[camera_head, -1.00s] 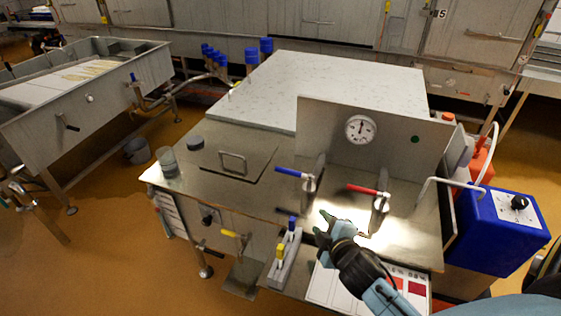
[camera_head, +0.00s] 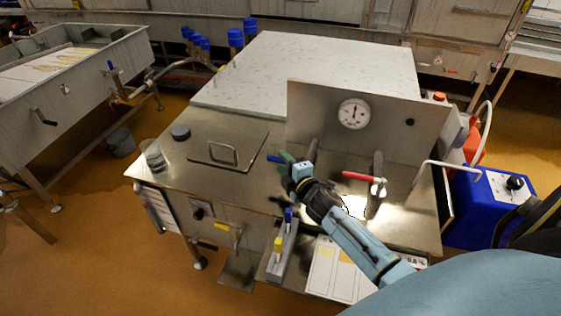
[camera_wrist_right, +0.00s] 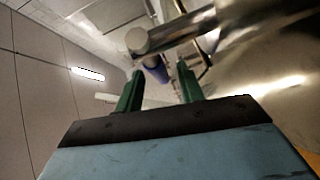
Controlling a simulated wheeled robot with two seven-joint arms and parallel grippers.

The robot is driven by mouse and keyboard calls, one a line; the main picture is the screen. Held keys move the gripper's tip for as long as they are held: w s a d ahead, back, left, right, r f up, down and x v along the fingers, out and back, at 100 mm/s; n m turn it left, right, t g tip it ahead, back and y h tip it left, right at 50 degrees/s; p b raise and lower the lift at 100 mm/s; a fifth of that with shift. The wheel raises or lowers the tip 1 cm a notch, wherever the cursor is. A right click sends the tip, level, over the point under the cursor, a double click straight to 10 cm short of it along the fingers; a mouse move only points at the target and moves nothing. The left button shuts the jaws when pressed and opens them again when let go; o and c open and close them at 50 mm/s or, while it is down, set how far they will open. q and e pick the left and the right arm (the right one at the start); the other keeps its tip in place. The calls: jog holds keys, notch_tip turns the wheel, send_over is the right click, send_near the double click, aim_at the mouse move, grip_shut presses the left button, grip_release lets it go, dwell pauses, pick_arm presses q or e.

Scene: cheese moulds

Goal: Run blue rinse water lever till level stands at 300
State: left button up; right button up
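The blue lever (camera_head: 275,158) is on the steel worktop, left of the red lever (camera_head: 360,176). My right gripper (camera_head: 289,161) is at the blue lever and covers much of it in the head view. In the right wrist view, the green fingers of my right gripper (camera_wrist_right: 160,70) stand apart, with the blue handle (camera_wrist_right: 154,68) showing between them beyond the tips. Contact cannot be told. A round gauge (camera_head: 354,113) is on the upright panel; its numbers are too small to read. My left gripper is not in view.
A clear beaker (camera_head: 153,156) stands at the worktop's left corner, beside a dark round knob (camera_head: 180,132). A lidded hatch (camera_head: 228,150) lies left of the levers. A blue box (camera_head: 490,215) stands at right. Yellow and blue handles (camera_head: 279,243) stand in front.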

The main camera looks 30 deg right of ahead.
jog(key=shift+w+f, duration=0.15)
jog(key=shift+w, duration=1.1)
jog(key=shift+c, duration=0.5)
grip_shut()
